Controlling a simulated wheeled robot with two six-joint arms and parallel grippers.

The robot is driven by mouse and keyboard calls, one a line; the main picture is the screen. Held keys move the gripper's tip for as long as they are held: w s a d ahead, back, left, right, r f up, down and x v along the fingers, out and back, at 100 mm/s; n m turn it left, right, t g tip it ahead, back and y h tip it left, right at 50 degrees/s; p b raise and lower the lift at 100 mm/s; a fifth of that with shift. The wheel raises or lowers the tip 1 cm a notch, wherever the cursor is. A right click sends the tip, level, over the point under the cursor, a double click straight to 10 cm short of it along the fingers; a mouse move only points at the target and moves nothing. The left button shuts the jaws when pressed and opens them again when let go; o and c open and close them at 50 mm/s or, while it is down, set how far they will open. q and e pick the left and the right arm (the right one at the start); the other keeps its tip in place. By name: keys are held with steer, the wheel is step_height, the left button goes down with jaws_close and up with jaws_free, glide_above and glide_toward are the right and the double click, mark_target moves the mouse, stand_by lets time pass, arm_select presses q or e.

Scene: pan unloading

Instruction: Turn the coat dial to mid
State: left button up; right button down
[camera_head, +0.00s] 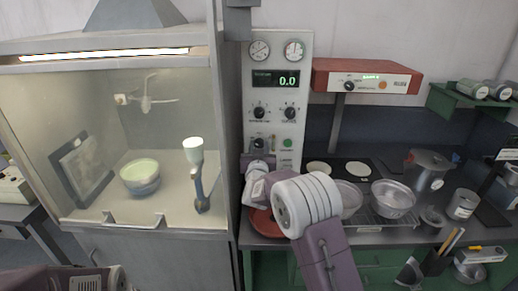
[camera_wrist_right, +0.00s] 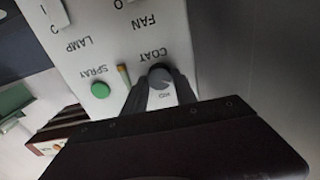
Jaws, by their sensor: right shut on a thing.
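The coat dial (camera_wrist_right: 160,76) is a dark round knob low on the white control panel (camera_head: 275,92), under the label COAT in the right wrist view, which shows the panel upside down. The dial also shows in the head view (camera_head: 259,142). My right gripper (camera_wrist_right: 163,88) has its two dark fingers around the dial and is shut on it. In the head view my right gripper (camera_head: 258,160) is at the panel's lower part. The fingers hide part of the dial's edge, and I cannot tell its exact setting.
A green spray button (camera_wrist_right: 101,90) is beside the coat dial. Two more dark knobs (camera_head: 259,112) and a display reading 0.0 (camera_head: 288,80) are above it. A glass-fronted booth (camera_head: 228,130) stands left of the panel. Metal bowls (camera_head: 393,196) stand on the right counter.

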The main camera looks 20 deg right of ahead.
steer(key=shift+f+m+b, duration=0.2)
steer(key=shift+m+b, duration=0.3)
steer(key=shift+b, duration=0.2)
steer(key=m+b, duration=0.6)
steer(key=shift+d+f, duration=0.1)
steer(key=shift+m+b, duration=1.85)
steer(key=shift+m, duration=0.35)
steer(key=c, duration=1)
jaws_free()
steer(key=shift+s+r, duration=0.1)
steer(key=shift+r, duration=0.1)
steer(key=shift+d, duration=0.1)
steer(key=shift+s, duration=0.1)
